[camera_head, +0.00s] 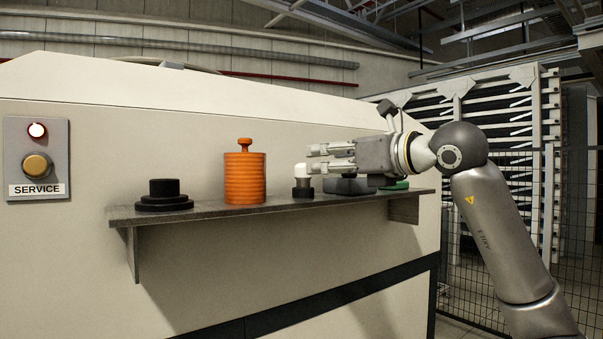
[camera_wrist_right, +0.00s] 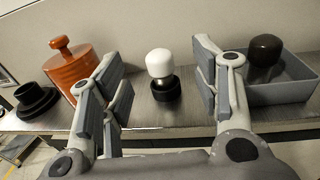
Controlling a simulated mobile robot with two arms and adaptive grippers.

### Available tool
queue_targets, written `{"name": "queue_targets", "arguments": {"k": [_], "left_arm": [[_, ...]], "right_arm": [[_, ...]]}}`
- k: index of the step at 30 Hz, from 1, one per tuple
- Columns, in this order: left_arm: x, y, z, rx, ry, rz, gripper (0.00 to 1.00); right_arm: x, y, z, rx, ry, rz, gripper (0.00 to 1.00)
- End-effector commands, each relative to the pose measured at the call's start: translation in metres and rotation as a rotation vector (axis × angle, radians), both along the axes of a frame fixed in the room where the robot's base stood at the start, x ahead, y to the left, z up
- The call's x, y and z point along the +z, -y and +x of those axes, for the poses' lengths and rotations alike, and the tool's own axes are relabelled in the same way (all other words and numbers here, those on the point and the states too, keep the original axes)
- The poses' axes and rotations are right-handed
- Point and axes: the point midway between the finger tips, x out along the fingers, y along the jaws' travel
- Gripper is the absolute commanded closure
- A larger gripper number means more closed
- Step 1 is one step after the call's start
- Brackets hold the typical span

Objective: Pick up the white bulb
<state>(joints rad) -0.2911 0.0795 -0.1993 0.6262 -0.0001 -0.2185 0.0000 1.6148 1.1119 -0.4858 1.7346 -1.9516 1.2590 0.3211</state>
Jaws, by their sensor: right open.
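The white bulb (camera_head: 300,170) stands upright on a small black base on the shelf, and it also shows in the right wrist view (camera_wrist_right: 159,62). My right gripper (camera_head: 314,159) reaches in from the right, roughly level with the bulb. Its fingers are spread wide and empty. In the right wrist view the bulb appears in the gap between the two finger sides, with bare space to each side; I see no contact. My left gripper is in neither view.
The shelf (camera_head: 220,213) also bears an orange ribbed container (camera_head: 245,180) and a stepped black part (camera_head: 164,196) left of the bulb. Right of it is a grey tray (camera_wrist_right: 285,94) holding a dark bulb (camera_wrist_right: 265,50). The machine wall rises behind.

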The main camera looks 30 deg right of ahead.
Motion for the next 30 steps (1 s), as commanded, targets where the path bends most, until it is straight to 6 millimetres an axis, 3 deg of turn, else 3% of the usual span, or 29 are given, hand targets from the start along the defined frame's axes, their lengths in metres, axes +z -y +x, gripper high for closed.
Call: {"name": "queue_targets", "arguments": {"k": [3, 7, 18, 27, 30], "left_arm": [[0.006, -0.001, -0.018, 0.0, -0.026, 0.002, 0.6], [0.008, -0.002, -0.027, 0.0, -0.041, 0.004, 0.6], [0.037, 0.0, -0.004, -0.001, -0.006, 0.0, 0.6], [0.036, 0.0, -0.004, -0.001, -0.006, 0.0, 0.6], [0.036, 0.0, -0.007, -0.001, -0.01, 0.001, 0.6]], "right_arm": [[0.0, -0.003, 0.014, 0.002, -0.002, 0.0, 0.43], [-0.001, -0.005, 0.022, 0.002, -0.001, -0.001, 0.43], [-0.006, -0.013, 0.065, 0.003, -0.001, 0.0, 0.43], [-0.009, -0.014, 0.07, 0.003, 0.001, 0.0, 0.43], [-0.009, -0.014, 0.07, 0.003, 0.001, 0.0, 0.55]]}}
